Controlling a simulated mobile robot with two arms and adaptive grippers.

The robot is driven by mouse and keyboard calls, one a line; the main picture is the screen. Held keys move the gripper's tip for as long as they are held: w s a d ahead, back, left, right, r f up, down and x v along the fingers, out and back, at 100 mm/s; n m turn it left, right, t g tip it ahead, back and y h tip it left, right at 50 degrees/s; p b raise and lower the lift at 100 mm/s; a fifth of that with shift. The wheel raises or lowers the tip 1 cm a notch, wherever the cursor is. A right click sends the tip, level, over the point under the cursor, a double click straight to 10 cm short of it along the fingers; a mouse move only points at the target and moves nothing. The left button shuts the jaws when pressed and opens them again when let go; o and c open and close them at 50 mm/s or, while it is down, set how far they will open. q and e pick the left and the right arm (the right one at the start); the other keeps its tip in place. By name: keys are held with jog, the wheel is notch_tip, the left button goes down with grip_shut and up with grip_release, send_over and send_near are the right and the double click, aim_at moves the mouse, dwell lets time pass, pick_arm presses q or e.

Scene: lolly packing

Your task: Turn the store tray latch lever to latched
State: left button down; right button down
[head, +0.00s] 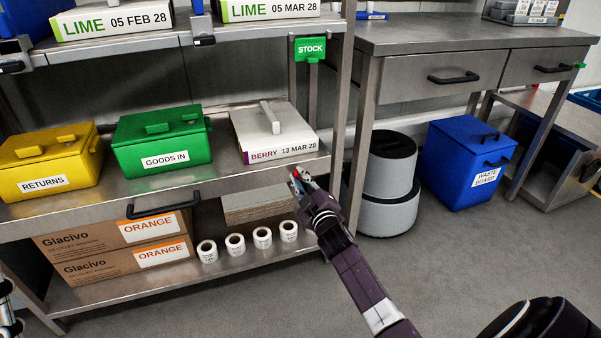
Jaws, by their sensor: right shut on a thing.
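My right gripper (298,178) is at the front right corner of the middle shelf, its arm rising from the bottom right. It is shut on a small piece with a red part, which looks like the latch lever (297,172). The fingers hide most of it, so I cannot tell its angle. The store tray (240,171) is the steel shelf tray beside the gripper, with a black front handle (163,203). My left gripper does not show clearly.
On the tray are a yellow returns box (45,160), a green goods-in box (161,142) and a white berry box (272,133). Orange cartons (110,250) and several white rolls (235,245) sit below. A grey bin (388,185) and blue waste box (463,163) stand right.

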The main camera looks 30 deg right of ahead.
jog(key=n, duration=0.2)
jog(key=shift+a+f+n, duration=0.15)
jog(key=shift+n, duration=0.25)
jog(key=shift+f+n+p, duration=0.1)
jog(key=shift+n+p, duration=0.2)
jog(key=shift+n, duration=0.6)
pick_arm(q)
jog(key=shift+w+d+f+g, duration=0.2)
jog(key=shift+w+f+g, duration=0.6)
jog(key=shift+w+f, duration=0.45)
pick_arm(e)
jog(key=shift+f+n, duration=0.15)
jog(key=shift+n, duration=0.8)
jog(key=shift+f+n, duration=0.1)
jog(key=shift+n, duration=0.85)
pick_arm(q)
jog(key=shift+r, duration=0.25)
pick_arm(e)
jog(key=shift+a, duration=0.1)
jog(key=c, duration=1.9)
grip_release()
jog(key=shift+c, duration=0.2)
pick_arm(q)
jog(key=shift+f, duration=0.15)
pick_arm(e)
jog(key=v, duration=1.2)
